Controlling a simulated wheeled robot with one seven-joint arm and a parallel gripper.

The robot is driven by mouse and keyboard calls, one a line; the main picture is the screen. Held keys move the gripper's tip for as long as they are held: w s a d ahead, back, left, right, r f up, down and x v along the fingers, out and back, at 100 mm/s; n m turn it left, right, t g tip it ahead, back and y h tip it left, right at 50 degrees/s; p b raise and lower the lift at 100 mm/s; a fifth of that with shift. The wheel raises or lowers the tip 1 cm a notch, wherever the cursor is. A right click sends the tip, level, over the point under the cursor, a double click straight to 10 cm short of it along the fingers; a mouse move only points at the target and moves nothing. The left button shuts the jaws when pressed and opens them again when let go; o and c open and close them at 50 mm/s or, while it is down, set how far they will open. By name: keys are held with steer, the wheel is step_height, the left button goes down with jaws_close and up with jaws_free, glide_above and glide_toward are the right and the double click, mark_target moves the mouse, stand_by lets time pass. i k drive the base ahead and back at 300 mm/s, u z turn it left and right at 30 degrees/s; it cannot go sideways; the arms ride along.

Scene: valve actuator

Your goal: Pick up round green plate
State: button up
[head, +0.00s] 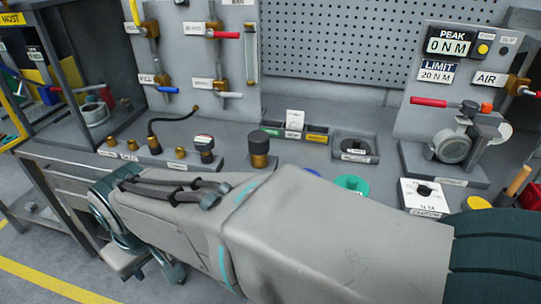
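A round green piece (352,183), which looks like the green plate, lies on the grey bench right of centre. Only its far part shows, and my arm hides the near part. My arm crosses the front of the head view from right to left, with its jointed end low at the left. I cannot make out the gripper's fingers there, so I cannot tell what they hold or how far they are from the green piece.
A blue piece (312,172) peeks out behind my arm. A dark square holder (355,147) stands behind the green piece. A white dial box (424,197) and a valve stand (450,150) are to its right. Black-and-brass knobs (259,148) stand left.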

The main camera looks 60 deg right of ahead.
mark_target(354, 184)
steer(key=z, duration=0.05)
steer(key=i, duration=0.85)
steer(key=z, duration=2.4)
